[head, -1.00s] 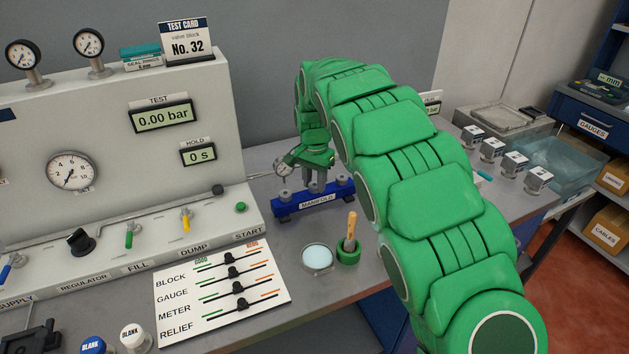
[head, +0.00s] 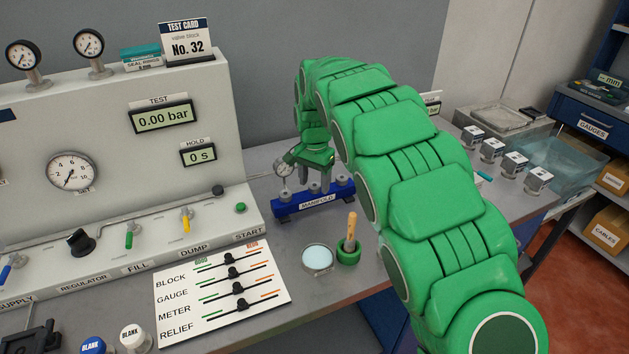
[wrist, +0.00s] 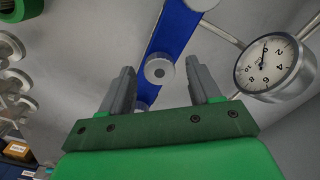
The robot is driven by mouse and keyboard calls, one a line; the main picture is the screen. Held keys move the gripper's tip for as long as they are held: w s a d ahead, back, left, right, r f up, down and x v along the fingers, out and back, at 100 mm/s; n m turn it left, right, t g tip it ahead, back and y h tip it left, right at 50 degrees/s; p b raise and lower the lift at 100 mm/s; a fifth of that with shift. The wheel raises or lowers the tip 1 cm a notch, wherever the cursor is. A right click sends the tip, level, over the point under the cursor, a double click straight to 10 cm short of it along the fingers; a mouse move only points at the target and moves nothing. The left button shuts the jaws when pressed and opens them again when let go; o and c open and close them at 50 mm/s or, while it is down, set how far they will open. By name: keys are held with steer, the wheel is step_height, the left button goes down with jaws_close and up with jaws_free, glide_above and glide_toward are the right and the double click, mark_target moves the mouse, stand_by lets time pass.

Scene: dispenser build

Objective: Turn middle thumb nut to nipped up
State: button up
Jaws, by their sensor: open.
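A blue manifold block (head: 318,204), labelled MANIFOLD, sits on the bench and carries grey thumb nuts in a row. The left nut (head: 286,197) and right nut (head: 342,180) show in the head view; the middle nut is largely hidden there by my fingers. In the wrist view, the middle thumb nut (wrist: 159,70) is a round grey knob on the blue bar (wrist: 174,36). My gripper (head: 320,187) is over the middle of the block, fingers pointing down. In the wrist view its grey fingers are apart with the middle nut between their tips, gaps showing on both sides.
A dial gauge (wrist: 268,66) stands close to my right finger in the wrist view. A green cup with a wooden-handled tool (head: 349,245) and a round glass dish (head: 317,258) stand in front of the manifold. The test panel (head: 110,150) is left.

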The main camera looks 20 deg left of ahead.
mark_target(316, 185)
step_height(316, 185, up, 7)
steer(key=shift+r, duration=0.2)
stand_by(0.3)
steer(key=shift+d+r, duration=0.1)
steer(key=shift+d, duration=0.15)
steer(key=s+d+r, duration=0.2)
steer(key=s+d, duration=0.2)
steer(key=d, duration=0.5)
steer(key=s+d+r, duration=0.3)
steer(key=d, duration=0.6)
steer(key=s+d+r, duration=0.2)
steer(key=s+d, duration=0.2)
steer(key=d, duration=0.5)
steer(key=s+d+f, duration=0.1)
steer(key=s+d, duration=0.3)
steer(key=s, duration=0.6)
steer(key=s+d+f+n+g, duration=0.1)
steer(key=s+d, duration=0.4)
steer(key=s, duration=0.6)
steer(key=s+d+f+n, duration=0.1)
steer(key=s+d, duration=0.4)
steer(key=s, duration=0.5)
steer(key=shift+s+d+f+g, duration=0.2)
steer(key=shift+f+g, duration=0.2)
steer(key=shift+f, duration=0.4)
